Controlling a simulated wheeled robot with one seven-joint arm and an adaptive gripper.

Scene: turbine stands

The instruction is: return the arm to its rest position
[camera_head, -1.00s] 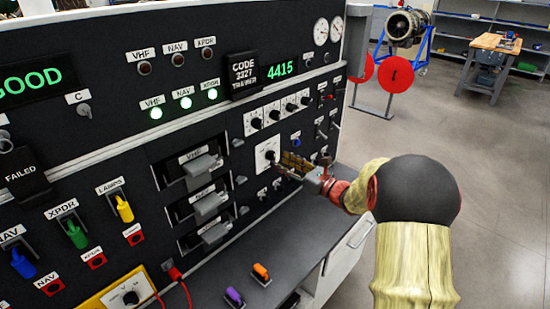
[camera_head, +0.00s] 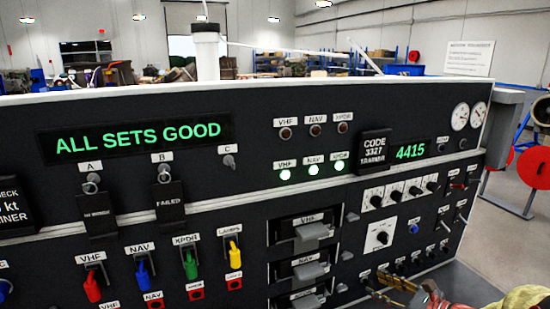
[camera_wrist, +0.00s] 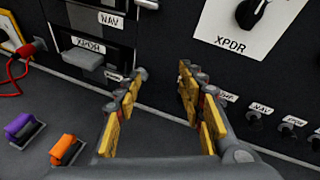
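My gripper (camera_wrist: 160,100) is open and empty in the wrist view, its two yellow-padded fingers apart with dark panel and ledge between them. It also shows at the lower right of the head view (camera_head: 397,285), close in front of the panel's lower right part. Part of my arm (camera_head: 525,297) shows at the bottom right corner. The black test panel (camera_head: 250,190) fills most of the head view. Its green display (camera_head: 138,138) reads ALL SETS GOOD, and a smaller display (camera_head: 410,151) reads 4415. Three green lamps (camera_head: 312,169) are lit.
Close to my fingers are an XPDR knob (camera_wrist: 250,12), a grey XPDR handle (camera_wrist: 82,58) and small knobs (camera_wrist: 255,118). A purple-handled item (camera_wrist: 20,125) and an orange-handled item (camera_wrist: 64,148) lie on the ledge. A red-disc stand (camera_head: 535,168) is at right, with open floor beside it.

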